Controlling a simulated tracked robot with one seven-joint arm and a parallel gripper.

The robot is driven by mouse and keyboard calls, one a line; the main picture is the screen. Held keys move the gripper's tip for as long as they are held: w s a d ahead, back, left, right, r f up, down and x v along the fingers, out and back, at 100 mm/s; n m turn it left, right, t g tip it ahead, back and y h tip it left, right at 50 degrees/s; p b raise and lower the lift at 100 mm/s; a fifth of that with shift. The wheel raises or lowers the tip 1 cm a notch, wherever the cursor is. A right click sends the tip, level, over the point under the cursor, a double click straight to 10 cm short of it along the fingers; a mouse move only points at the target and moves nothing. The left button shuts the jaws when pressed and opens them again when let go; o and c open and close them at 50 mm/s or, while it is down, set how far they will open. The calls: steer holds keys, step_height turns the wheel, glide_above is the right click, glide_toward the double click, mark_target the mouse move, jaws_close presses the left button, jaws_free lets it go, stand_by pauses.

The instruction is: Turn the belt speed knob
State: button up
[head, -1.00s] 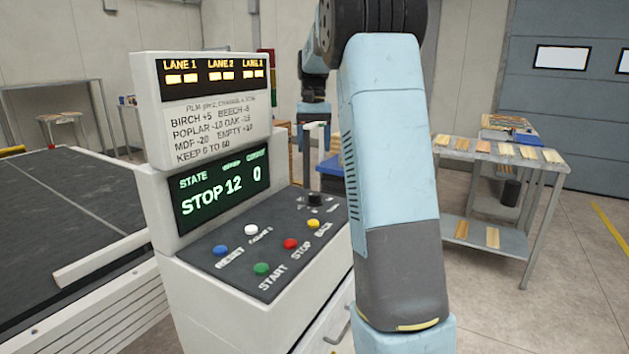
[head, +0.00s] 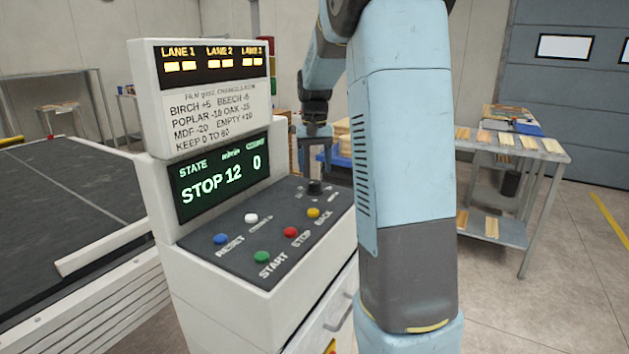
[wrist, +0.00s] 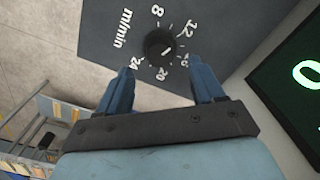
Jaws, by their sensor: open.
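The belt speed knob (head: 315,187) is a small black dial at the back right of the dark sloping control panel (head: 232,245). In the wrist view the knob (wrist: 160,45) has a white pointer line and a ring of numbers including 8, 12, 20 and 24, with "m/min" beside it. My gripper (head: 316,165) is above the knob in the head view, pointing down. In the wrist view its two blue fingers (wrist: 163,78) are apart, with the knob beyond the tips and roughly between them. The fingers appear clear of the knob.
Coloured buttons, including the red stop button (head: 290,232), sit on the panel in front of the knob. The display (head: 222,180) reads STOP, 12 and 0, and stands close beside the gripper. A table with wood samples (head: 510,143) is at the right.

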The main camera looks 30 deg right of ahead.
mark_target(315, 182)
steer(key=shift+f, duration=2.65)
steer(key=c, duration=1)
steer(key=shift+m, duration=0.3)
steer(key=shift+c, duration=0.2)
